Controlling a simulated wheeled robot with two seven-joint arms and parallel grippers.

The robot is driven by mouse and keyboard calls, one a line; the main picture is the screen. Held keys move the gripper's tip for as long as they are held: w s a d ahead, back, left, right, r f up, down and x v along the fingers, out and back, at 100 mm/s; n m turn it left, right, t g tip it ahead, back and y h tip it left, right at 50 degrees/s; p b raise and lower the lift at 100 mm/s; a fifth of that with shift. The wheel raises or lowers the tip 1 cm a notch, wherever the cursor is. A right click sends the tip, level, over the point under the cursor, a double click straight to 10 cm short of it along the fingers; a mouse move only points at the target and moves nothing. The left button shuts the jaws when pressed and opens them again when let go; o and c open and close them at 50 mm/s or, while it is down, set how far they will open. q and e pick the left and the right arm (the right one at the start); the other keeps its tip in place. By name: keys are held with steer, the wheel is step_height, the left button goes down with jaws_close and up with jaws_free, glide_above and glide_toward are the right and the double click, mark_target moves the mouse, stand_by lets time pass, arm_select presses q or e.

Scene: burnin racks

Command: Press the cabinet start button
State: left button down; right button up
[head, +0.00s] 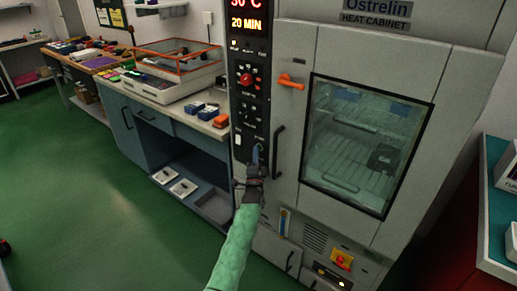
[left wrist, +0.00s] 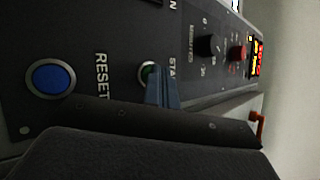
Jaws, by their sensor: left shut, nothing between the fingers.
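The heat cabinet (head: 289,136) stands at the centre right of the head view, with a dark control panel (head: 249,92) down its left side. The green start button (left wrist: 147,72) is in the middle of the left wrist view, beside its partly hidden label. My left gripper (head: 256,158) is shut and empty at the panel's lower end. In the left wrist view its blue-grey fingertips (left wrist: 160,86) overlap part of the button; I cannot tell whether they touch it. A blue reset button (left wrist: 50,78) lies to the left. My right gripper is not in view.
The cabinet's vertical door handle (head: 277,152) is just right of my left gripper. An orange latch (head: 291,81) is above it. A bench (head: 174,118) with trays and small boxes stands left of the cabinet.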

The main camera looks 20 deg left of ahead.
arm_select(q)
steer(key=shift+s+a+p, duration=0.2)
steer(key=shift+s+p, duration=0.3)
steer(key=shift+s, duration=0.25)
steer(key=shift+s, duration=0.1)
steer(key=s+p, duration=0.1)
steer(key=s+a+p, duration=0.1)
steer(key=s, duration=0.2)
steer(key=shift+s+a+p, duration=0.25)
steer(key=shift+a+p, duration=0.1)
steer(key=shift+p, duration=0.05)
stand_by(0.5)
